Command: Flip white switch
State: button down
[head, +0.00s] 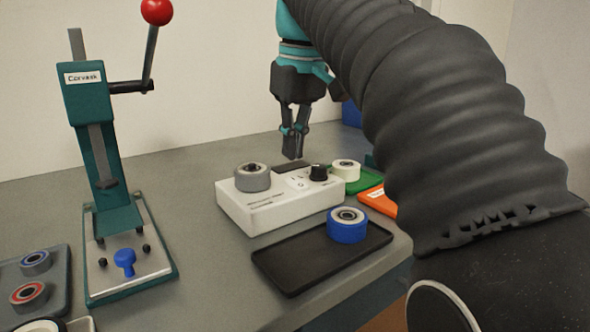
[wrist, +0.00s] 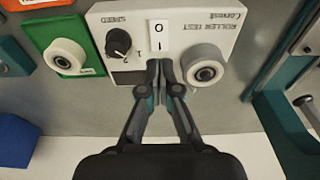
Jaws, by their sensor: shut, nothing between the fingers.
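The white switch (head: 298,182), marked O and I, sits on top of the white roller test box (head: 265,213). In the wrist view the switch (wrist: 160,36) lies just beyond my fingertips, between the black speed knob (wrist: 120,42) and a roller mounted on the box (wrist: 205,72). My gripper (head: 293,150) points down over the back of the box, close to the switch. In the wrist view my gripper (wrist: 160,70) has its fingertips together and empty, at the switch's I end. I cannot tell whether they touch it.
A black tray (head: 285,272) with a blue roller (head: 347,226) lies in front of the box. A green tray (wrist: 49,30) with a white roller (head: 346,170) and an orange tray (head: 378,199) lie right. A teal press (head: 100,150) stands left.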

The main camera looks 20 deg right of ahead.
aim_at(293, 179)
jog(key=shift+r, duration=1.55)
